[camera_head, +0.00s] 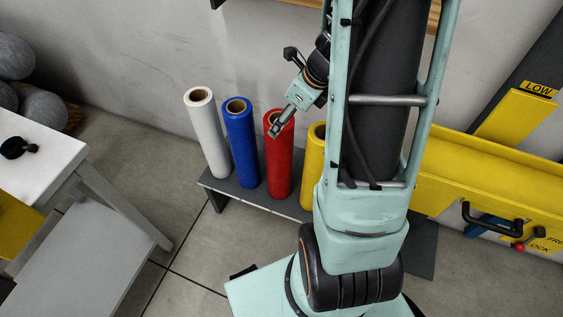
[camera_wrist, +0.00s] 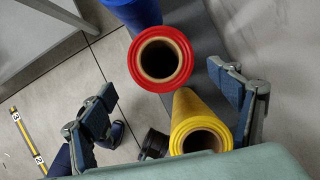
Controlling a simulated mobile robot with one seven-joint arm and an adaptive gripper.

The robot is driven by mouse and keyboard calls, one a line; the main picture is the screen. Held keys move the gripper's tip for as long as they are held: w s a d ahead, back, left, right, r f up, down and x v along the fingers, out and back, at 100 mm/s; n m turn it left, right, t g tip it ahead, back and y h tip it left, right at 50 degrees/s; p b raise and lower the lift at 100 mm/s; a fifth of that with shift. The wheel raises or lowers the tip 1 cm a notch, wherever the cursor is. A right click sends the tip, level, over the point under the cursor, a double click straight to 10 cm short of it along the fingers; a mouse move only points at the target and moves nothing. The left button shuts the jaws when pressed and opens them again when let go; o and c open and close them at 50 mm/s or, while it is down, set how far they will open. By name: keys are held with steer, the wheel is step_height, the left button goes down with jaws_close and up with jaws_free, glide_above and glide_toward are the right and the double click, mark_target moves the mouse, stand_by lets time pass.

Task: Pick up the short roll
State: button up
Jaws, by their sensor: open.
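Several upright rolls stand in a row: white (camera_head: 210,135), blue (camera_head: 242,145), red (camera_head: 279,165) and yellow (camera_head: 312,160). I cannot tell for sure which is the short one; the yellow one is partly hidden by my arm. My gripper (camera_head: 276,130) is by the top of the red roll in the head view. In the wrist view my gripper (camera_wrist: 166,85) is open, with fingers left and right. The red roll (camera_wrist: 160,60) shows its open end between them, with the yellow roll (camera_wrist: 198,125) below it. Nothing is held.
The rolls stand on a low dark shelf (camera_head: 216,185) along the grey wall. A yellow machine (camera_head: 480,185) fills the right. Bare floor lies between table and shelf.

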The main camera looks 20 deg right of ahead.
mark_target(279, 151)
steer(key=b+x, duration=0.3)
steer(key=x, duration=0.5)
steer(key=shift+d+f, duration=0.2)
steer(key=shift+f, duration=0.05)
steer(key=shift+w, duration=0.1)
steer(key=shift+c, duration=0.5)
